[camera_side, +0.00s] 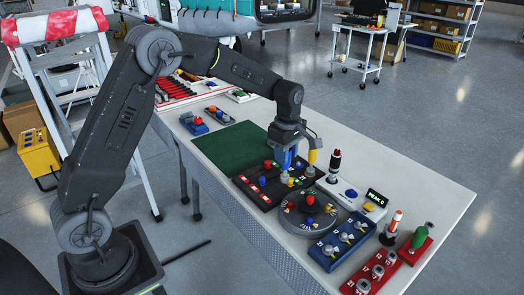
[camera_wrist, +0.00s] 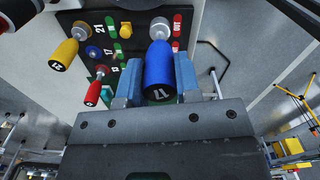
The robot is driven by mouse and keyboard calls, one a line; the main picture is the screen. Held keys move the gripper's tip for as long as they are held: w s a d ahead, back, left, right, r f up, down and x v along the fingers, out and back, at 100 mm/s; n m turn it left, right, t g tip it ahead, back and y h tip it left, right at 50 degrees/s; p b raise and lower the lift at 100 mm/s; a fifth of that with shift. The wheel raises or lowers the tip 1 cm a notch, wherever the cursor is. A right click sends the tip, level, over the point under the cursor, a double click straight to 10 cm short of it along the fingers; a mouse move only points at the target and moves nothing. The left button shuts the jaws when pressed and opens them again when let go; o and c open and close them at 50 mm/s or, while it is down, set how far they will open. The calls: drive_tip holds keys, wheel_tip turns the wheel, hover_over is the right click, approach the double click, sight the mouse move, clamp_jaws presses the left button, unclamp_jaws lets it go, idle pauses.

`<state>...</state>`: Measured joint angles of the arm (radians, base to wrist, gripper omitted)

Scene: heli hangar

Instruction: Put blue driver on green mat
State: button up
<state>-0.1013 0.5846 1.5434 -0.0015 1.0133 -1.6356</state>
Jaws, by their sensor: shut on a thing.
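The blue driver (camera_wrist: 159,68), marked 17, stands between the jaws of my gripper (camera_wrist: 158,80) in the wrist view. The jaws are shut on its handle. In the side view my gripper (camera_side: 288,148) points down over the black board, with the blue driver (camera_side: 287,161) below it. The driver's lower end lines up with a silver collar on the board; I cannot tell whether it is still seated there. The green mat (camera_side: 228,146) lies flat and bare on the table, left of my gripper in the side view.
The black board (camera_side: 262,195) also holds a yellow driver (camera_wrist: 63,54) and a red driver (camera_wrist: 94,92). A yellow-handled driver (camera_side: 312,158) stands close to my gripper. A round grey dial (camera_side: 306,222) and a blue switch box (camera_side: 343,240) sit nearer the camera.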

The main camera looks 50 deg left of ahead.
drive_tip(key=s+a+n, duration=0.3)
drive_tip(key=a+n, duration=0.1)
drive_tip(key=a, duration=0.7)
drive_tip(key=s+a+n, duration=0.3)
drive_tip(key=a+n, duration=0.2)
drive_tip(key=a, duration=0.5)
drive_tip(key=s+a+n, duration=0.4)
drive_tip(key=a, duration=0.7)
drive_tip(key=w+d+f, duration=0.6)
drive_tip(key=w+f, duration=0.4)
drive_tip(key=shift+f, duration=0.1)
drive_tip(key=o, duration=0.9)
drive_tip(key=shift+f, duration=0.1)
drive_tip(key=shift+o, duration=0.2)
